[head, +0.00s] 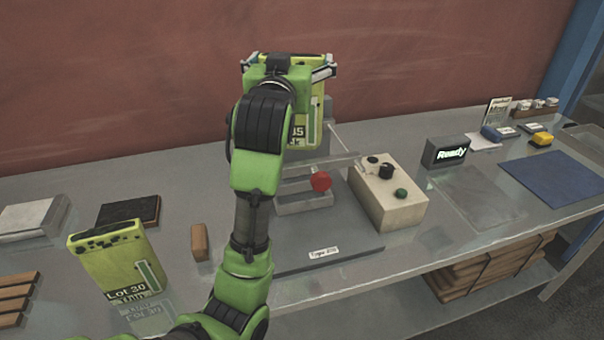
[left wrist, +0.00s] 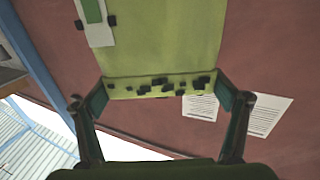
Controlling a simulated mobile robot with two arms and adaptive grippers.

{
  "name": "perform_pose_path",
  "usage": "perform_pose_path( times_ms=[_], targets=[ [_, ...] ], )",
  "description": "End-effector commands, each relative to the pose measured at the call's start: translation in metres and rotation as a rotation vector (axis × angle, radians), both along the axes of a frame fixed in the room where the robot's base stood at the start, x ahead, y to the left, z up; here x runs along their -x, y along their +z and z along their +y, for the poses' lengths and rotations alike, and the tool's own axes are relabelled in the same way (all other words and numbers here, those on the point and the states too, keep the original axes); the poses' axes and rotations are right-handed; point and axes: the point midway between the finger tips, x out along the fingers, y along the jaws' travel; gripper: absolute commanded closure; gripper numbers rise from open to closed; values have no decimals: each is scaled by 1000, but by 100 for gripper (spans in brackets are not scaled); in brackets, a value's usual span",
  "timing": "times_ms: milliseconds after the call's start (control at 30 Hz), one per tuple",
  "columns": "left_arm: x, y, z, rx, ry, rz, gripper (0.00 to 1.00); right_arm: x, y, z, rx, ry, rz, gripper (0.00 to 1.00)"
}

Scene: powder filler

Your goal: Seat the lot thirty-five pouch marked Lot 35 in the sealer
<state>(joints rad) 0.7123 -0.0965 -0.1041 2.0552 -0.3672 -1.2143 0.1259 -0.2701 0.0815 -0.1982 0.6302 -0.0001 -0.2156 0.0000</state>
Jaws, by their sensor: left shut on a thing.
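My left gripper (head: 290,68) is shut on a yellow-green pouch (head: 309,122) by its top edge and holds it upright above the back of the sealer (head: 300,208). My arm hides much of the pouch's label; a "35" shows at its edge. In the left wrist view the gripper (left wrist: 165,98) has a finger at each side of the pouch's (left wrist: 165,45) dark-spotted edge. The sealer has a red knob (head: 320,182) and a grey base. My arm covers its left part, and I cannot tell whether the pouch touches it. My right gripper is not in view.
A beige control box (head: 388,192) is right of the sealer jaws. A "Ready" display (head: 446,152) and a blue mat (head: 553,178) lie further right. A brown block (head: 199,242) is left of my arm.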

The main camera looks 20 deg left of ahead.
Motion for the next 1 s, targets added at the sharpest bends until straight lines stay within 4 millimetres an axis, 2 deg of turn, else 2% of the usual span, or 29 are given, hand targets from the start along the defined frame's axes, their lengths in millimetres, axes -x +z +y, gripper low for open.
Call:
perform_pose_path(
  times_ms=[33,133,200,300,433,500,700,900,1000],
  targets=[
    [0,-9,0,-1,0,3,55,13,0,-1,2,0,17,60],
    [0,-32,0,-3,0,8,55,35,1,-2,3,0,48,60],
    [1,-52,0,-3,-1,10,55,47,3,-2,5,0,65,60],
    [1,-79,0,-3,0,9,55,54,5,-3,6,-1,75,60],
    [1,-109,0,-4,0,7,55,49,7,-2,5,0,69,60],
    [1,-121,0,-2,-1,5,55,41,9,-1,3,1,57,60],
    [1,-139,0,-2,-1,1,55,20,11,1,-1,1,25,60],
    [1,-167,0,-1,0,4,55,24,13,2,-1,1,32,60],
    [1,-174,0,-1,0,1,55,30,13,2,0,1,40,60]
  ],
)
